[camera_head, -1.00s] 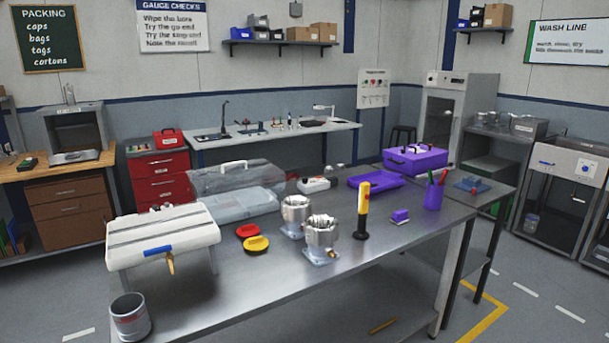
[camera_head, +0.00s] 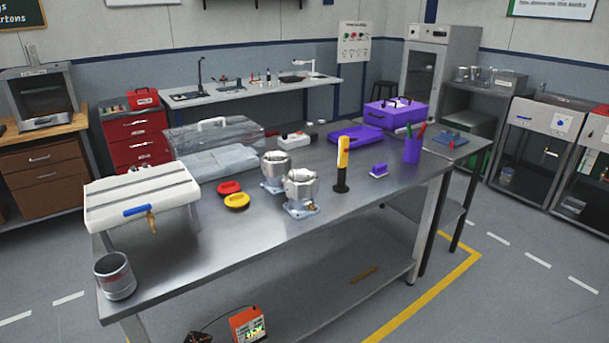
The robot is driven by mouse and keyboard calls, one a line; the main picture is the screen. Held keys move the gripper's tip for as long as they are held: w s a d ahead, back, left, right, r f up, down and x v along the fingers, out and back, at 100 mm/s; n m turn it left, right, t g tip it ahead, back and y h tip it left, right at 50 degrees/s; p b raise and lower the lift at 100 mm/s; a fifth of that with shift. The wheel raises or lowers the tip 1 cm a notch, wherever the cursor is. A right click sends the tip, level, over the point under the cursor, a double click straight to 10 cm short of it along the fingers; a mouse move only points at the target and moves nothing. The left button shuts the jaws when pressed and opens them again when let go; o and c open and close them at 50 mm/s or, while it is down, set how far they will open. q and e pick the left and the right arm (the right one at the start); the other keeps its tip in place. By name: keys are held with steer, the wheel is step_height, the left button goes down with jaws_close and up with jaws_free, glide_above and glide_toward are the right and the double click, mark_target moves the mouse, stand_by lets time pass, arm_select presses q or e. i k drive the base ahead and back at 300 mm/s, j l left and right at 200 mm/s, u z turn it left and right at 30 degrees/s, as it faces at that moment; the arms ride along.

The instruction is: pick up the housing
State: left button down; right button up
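Two silver machined housings stand upright on the steel workbench (camera_head: 250,250). The nearer housing (camera_head: 300,194) is near the middle of the bench, with a flat square base. The farther housing (camera_head: 275,172) stands just behind it and to its left, partly hidden by it. I cannot tell which of the two the task means. Neither of my grippers shows in the head view.
A yellow-handled tool (camera_head: 342,165) stands right of the housings. Red (camera_head: 229,188) and yellow (camera_head: 237,201) caps lie to their left. A white box with a tap (camera_head: 143,195) and a metal can (camera_head: 114,276) are at the left end. The bench front is clear.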

mark_target(301, 185)
steer(key=j+z, duration=0.2)
steer(key=z, duration=0.25)
steer(key=i+j+z, duration=0.1)
steer(key=j+z, duration=0.15)
steer(key=z, duration=0.2)
steer(key=j+z, duration=0.15)
steer(key=j, duration=0.3)
steer(key=j+z, duration=0.1)
steer(key=j, duration=0.35)
steer(key=k+j+z, duration=0.15)
steer(key=j, duration=0.3)
steer(key=k+j+z, duration=0.15)
steer(key=j, duration=0.3)
steer(key=j+z, duration=0.15)
steer(key=j, duration=0.25)
steer(key=k+j+z, duration=0.1)
steer(key=j, duration=0.3)
steer(key=k+j, duration=0.15)
steer(key=j, duration=0.25)
steer(key=k+j, duration=0.1)
steer(key=j, duration=0.25)
steer(key=k+j, duration=0.15)
steer(key=j, duration=0.25)
steer(key=k+j, duration=0.1)
steer(key=j, duration=0.25)
steer(key=k+j, duration=0.15)
steer(key=j, duration=0.25)
